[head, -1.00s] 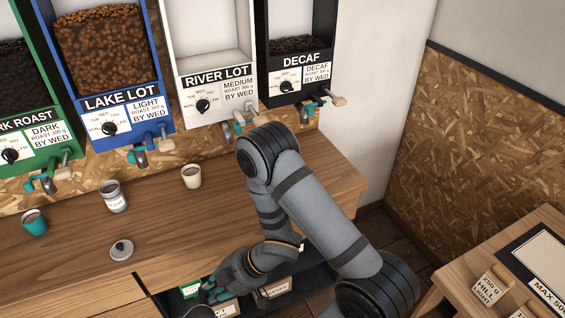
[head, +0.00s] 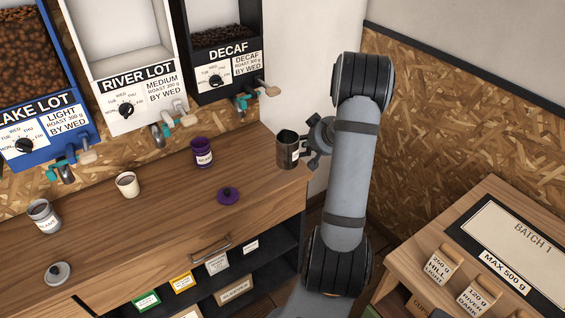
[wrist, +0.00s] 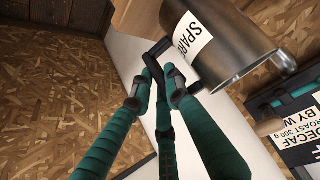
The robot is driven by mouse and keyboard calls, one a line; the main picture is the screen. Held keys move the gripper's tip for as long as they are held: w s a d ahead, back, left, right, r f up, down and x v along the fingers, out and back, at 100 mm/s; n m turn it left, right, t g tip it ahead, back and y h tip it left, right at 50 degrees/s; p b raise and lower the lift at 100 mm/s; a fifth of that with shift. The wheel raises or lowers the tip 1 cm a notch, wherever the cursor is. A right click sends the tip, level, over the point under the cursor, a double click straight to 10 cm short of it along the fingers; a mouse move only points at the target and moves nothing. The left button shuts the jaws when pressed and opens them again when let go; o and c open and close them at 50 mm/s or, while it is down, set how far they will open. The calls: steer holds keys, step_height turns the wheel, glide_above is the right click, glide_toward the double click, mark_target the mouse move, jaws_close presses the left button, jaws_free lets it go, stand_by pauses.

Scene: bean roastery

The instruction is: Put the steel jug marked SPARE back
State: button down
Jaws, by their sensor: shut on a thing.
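The steel jug (head: 287,153) is upright at the right end of the wooden counter (head: 150,235). In the wrist view, the jug (wrist: 235,45) fills the upper right, with a white SPARE label and a dark handle. My gripper (head: 312,147) comes from the right and is shut on the jug's handle; its teal fingers (wrist: 163,78) close there in the wrist view. I cannot tell whether the jug's base touches the counter. The inside of the jug looks dark.
A purple canister (head: 202,153), its purple lid (head: 228,196), a cream cup (head: 127,185), a grey canister (head: 44,215) and a grey lid (head: 58,273) stand on the counter. Bean dispensers line the wall, DECAF (head: 213,60) nearest. Shelves with labelled bins (head: 237,290) lie below. A side table (head: 400,272) is at right.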

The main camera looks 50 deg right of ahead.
steer(key=w+d+f+m+b, duration=0.1)
steer(key=w+d+f, duration=0.6)
steer(key=w+f, duration=0.1)
steer(key=shift+w+d+f+g+h, duration=0.15)
steer(key=shift+d+f+g+h, duration=0.2)
steer(key=shift+f, duration=0.4)
steer(key=shift+a, duration=0.1)
steer(key=shift+f+b, duration=0.2)
steer(key=shift+b, duration=0.1)
steer(key=c, duration=1.7)
jaws_free()
steer(key=shift+c, duration=0.2)
steer(key=shift+o, duration=0.3)
steer(key=v, duration=1.2)
steer(key=shift+r, duration=0.15)
